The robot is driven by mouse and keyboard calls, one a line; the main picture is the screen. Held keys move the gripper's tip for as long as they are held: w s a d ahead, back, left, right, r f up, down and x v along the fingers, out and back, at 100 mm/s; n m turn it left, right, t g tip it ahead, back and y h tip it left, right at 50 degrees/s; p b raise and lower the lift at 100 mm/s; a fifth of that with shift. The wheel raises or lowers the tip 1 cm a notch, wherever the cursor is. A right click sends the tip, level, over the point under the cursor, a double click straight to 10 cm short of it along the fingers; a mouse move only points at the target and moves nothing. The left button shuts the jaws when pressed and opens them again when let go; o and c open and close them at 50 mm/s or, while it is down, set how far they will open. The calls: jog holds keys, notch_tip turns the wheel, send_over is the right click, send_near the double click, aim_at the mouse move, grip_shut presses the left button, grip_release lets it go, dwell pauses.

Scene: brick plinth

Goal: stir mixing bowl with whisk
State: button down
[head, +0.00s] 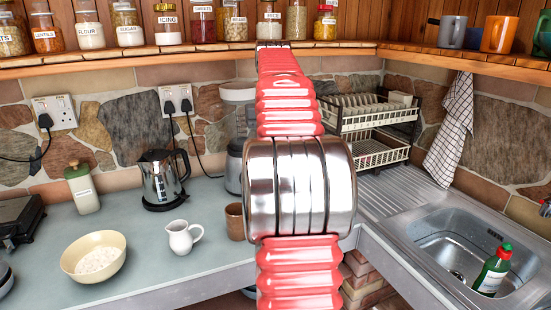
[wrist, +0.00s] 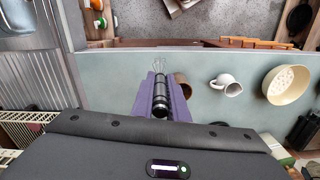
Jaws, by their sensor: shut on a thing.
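The cream mixing bowl (head: 93,258) stands on the counter at the lower left of the head view, with pale contents inside. It also shows at the right of the wrist view (wrist: 287,86), upright and apart from my gripper. My gripper (wrist: 161,84), with purple fingers, is shut on the dark handle of the whisk (wrist: 160,104). The whisk's wire loops point away past the fingertips, toward the counter's front edge in the wrist view. In the head view my red arm hides the gripper and whisk.
A brown cup (head: 235,221) stands close beside my gripper's right finger in the wrist view. A white jug (head: 183,236) stands between cup and bowl. A kettle (head: 162,180) is behind them, and the sink (head: 460,240) is at right. Counter around the jug is clear.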

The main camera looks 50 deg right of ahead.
jog(key=shift+w+a+f, duration=0.35)
jog(key=shift+w+a, duration=0.1)
jog(key=w+a+f+n, duration=0.2)
jog(key=w+a+f, duration=0.4)
jog(key=a+f, duration=0.4)
jog(key=w+a+f+n, duration=0.3)
jog(key=w+a+f, duration=0.3)
jog(key=a, duration=1.1)
jog(key=w+a+f+n, duration=0.2)
jog(key=w+a+f, duration=0.5)
jog(key=a+f, duration=0.7)
jog(key=shift+a+f+n, duration=0.15)
jog(key=shift+f+n, duration=0.25)
jog(key=shift+f, duration=0.05)
jog(key=shift+w+a, duration=0.1)
